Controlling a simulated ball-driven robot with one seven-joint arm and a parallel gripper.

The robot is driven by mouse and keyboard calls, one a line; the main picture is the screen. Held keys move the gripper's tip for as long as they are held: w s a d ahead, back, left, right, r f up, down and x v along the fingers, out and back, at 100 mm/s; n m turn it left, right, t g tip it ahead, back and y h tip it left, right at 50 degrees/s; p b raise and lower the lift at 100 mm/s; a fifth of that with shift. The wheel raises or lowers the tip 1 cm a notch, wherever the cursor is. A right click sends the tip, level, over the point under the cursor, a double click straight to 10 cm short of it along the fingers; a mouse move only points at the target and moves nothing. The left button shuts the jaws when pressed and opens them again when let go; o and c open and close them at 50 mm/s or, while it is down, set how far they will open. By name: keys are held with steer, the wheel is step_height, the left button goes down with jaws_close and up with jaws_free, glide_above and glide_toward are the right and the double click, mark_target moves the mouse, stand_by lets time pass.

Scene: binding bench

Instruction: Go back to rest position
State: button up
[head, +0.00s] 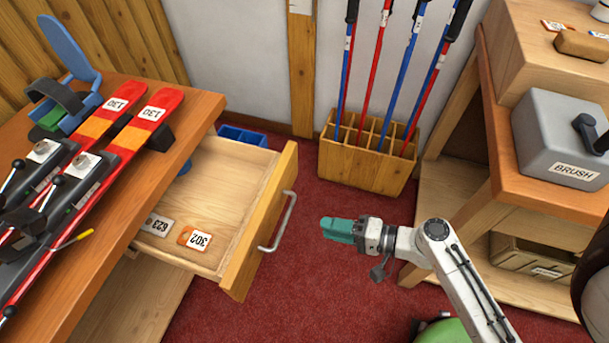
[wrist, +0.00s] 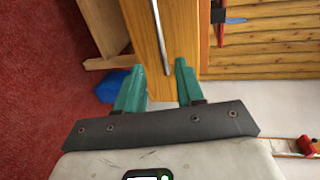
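My gripper (head: 338,229) hangs in the air over the red floor, to the right of the open drawer and apart from its handle. In the wrist view its two teal fingers (wrist: 160,72) stand apart with nothing held between them. The drawer (head: 262,220) is pulled out from the wooden bench, and its metal handle (head: 279,222) faces my gripper. The handle also shows in the wrist view (wrist: 161,36), beyond the fingertips. Tags marked 623 (head: 157,225) and 302 (head: 195,238) lie in the drawer.
Red skis (head: 100,140) lie on the bench (head: 195,105) at left. A wooden rack (head: 362,170) of ski poles stands at the back wall. A shelf unit (head: 540,197) with a grey BRUSH box (head: 555,135) stands close on the right. Red floor (head: 310,290) is clear between drawer and arm.

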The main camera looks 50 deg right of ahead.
steer(key=s+a+f+n+g, duration=0.35)
steer(key=a+n+g, duration=0.35)
steer(key=n+g, duration=0.5)
steer(key=s+d+r+n+g+h+p, duration=0.1)
steer(key=r+h+p, duration=0.1)
steer(key=r+p, duration=0.5)
steer(key=s+d+r+n+h+p, duration=0.1)
steer(key=d+r+h+p, duration=0.1)
steer(key=r+p, duration=0.5)
step_height(320, 180, up, 3)
steer(key=shift+r+g+h, duration=0.15)
steer(key=shift+g+h, duration=0.25)
steer(key=shift+h, duration=0.1)
steer(key=shift+d, duration=0.15)
